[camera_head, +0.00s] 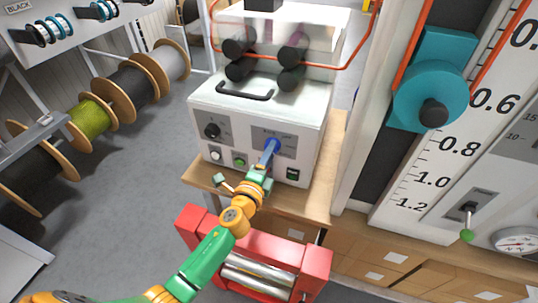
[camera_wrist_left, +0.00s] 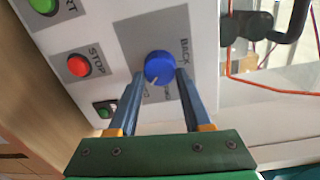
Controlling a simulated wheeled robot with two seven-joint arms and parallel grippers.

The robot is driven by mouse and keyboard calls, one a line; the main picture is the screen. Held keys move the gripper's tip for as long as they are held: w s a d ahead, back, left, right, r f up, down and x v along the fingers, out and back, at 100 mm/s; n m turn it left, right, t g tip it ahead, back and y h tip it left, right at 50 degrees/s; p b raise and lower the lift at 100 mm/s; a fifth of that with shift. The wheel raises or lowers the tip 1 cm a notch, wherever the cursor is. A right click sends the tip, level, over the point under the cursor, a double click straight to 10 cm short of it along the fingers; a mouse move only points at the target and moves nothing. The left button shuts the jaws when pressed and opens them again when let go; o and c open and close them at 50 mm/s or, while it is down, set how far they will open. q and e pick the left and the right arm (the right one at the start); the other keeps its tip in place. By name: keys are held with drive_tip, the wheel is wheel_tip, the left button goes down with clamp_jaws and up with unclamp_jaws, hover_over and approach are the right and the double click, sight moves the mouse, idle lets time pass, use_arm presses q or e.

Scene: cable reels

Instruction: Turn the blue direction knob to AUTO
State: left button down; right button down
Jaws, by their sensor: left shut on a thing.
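The blue direction knob (camera_head: 275,144) is on the front panel of a white machine (camera_head: 262,114). In the left wrist view the round blue knob (camera_wrist_left: 158,66) carries a white pointer mark on its lower side, toward my gripper. A "BACK" label is right of it; the other labels are partly hidden by the fingers, so I cannot tell which the mark meets. My left gripper (camera_head: 269,155) reaches the knob from the front. In the left wrist view its two blue-grey fingers (camera_wrist_left: 157,77) stand either side of the knob, shut on it. My right gripper is not in view.
A red stop button (camera_wrist_left: 78,65) and a green start button (camera_wrist_left: 42,4) are beside the knob's panel. A black knob (camera_head: 211,131) is on the machine's left. A red-framed roller unit (camera_head: 256,262) stands below. Cable reels (camera_head: 93,114) are at left.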

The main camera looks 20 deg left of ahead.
use_arm(q)
drive_tip(key=shift+c, duration=1.7)
unclamp_jaws()
drive_tip(key=s, duration=0.7)
drive_tip(key=shift+a+r, duration=0.15)
drive_tip(key=shift+a, duration=0.1)
